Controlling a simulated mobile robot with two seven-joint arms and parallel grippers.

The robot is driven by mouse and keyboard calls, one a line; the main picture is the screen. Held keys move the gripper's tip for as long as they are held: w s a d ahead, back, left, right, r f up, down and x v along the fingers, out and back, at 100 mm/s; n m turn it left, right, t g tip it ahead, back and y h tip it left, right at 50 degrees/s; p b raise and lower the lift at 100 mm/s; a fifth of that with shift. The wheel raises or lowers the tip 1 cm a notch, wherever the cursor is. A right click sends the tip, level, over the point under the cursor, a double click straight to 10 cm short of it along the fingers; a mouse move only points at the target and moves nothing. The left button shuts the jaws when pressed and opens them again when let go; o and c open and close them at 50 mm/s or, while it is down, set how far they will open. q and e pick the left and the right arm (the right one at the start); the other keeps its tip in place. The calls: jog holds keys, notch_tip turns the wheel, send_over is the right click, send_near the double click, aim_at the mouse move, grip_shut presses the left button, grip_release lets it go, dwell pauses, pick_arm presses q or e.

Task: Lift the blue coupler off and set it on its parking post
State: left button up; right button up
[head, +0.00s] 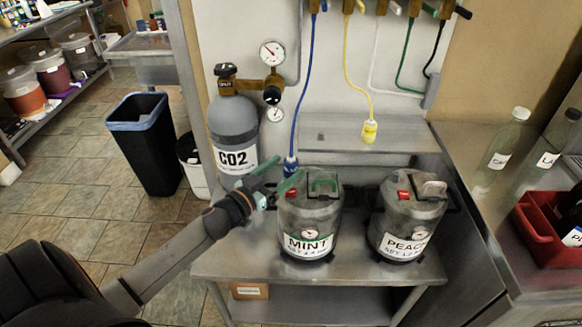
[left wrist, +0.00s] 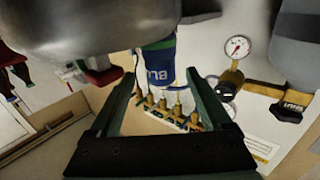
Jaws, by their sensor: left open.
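The blue coupler (head: 290,165) hangs on a blue hose (head: 304,90) at the back left of the MINT keg (head: 310,220); its lower end is hidden in the head view. My left gripper (head: 279,177) is open beside the keg's upper left side. In the left wrist view, the labelled blue coupler (left wrist: 157,62) shows between and beyond the open fingers (left wrist: 165,95), with no clear contact. The large grey keg body (left wrist: 100,25) is close above it there. I cannot make out a parking post. My right gripper is not in view.
The CO2 cylinder (head: 234,130) with gauges stands just left of the coupler. The PEACH keg (head: 408,218) stands to the right on the same steel table (head: 235,262).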

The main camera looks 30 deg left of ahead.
aim_at(286, 168)
pick_arm(q)
jog(key=shift+w+d+f, duration=0.1)
jog(key=shift+w+d, duration=0.1)
jog(key=shift+w, duration=1.55)
jog(key=shift+c, duration=0.2)
grip_shut()
